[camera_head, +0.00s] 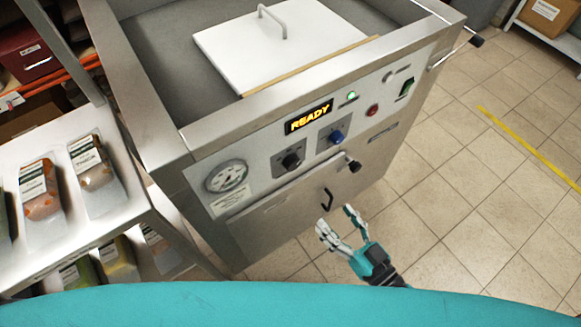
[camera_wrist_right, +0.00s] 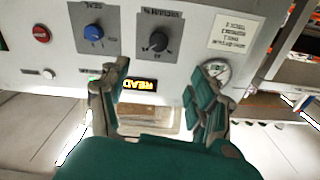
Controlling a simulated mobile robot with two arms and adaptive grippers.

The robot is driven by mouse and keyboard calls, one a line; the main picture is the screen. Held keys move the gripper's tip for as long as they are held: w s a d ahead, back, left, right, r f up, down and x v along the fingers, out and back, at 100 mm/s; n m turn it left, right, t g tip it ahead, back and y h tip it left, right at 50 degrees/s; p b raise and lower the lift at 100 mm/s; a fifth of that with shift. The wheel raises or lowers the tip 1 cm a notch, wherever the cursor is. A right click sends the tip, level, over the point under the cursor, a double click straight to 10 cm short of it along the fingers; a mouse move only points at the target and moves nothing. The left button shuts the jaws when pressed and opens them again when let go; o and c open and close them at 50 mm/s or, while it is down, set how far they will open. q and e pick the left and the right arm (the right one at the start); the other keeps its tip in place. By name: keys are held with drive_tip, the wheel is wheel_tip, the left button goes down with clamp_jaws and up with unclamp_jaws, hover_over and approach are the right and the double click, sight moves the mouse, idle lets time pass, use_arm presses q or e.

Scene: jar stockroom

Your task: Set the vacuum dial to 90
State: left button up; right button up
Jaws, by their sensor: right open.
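The vacuum dial (camera_head: 291,160) is a black knob on a dark square plate on the front panel of a steel machine. In the right wrist view, which is upside down, the vacuum dial (camera_wrist_right: 157,41) has a "VACUUM %" label. Its exact setting is too small to read. My right gripper (camera_head: 337,220) is open and empty, in front of the machine and below the dial in the head view. In the wrist view its fingers (camera_wrist_right: 155,88) are spread, apart from the dial. My left gripper is not in view.
A round gauge (camera_head: 226,176) is to the left. A dark handle (camera_head: 327,200) and a lever knob (camera_head: 354,166) stick out below. A shelf with packs (camera_head: 95,176) stands at left; floor at right is clear.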

approach(295, 167)
drive_tip(key=p+x, duration=0.1)
drive_tip(key=x, duration=0.8)
drive_tip(key=shift+a+r+p, duration=0.1)
drive_tip(key=shift+r+p, duration=0.05)
drive_tip(key=shift+p, duration=0.15)
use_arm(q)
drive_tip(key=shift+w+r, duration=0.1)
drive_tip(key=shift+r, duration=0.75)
use_arm(e)
drive_tip(key=shift+c, duration=0.3)
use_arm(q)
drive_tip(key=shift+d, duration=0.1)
use_arm(e)
drive_tip(key=c, duration=1.1)
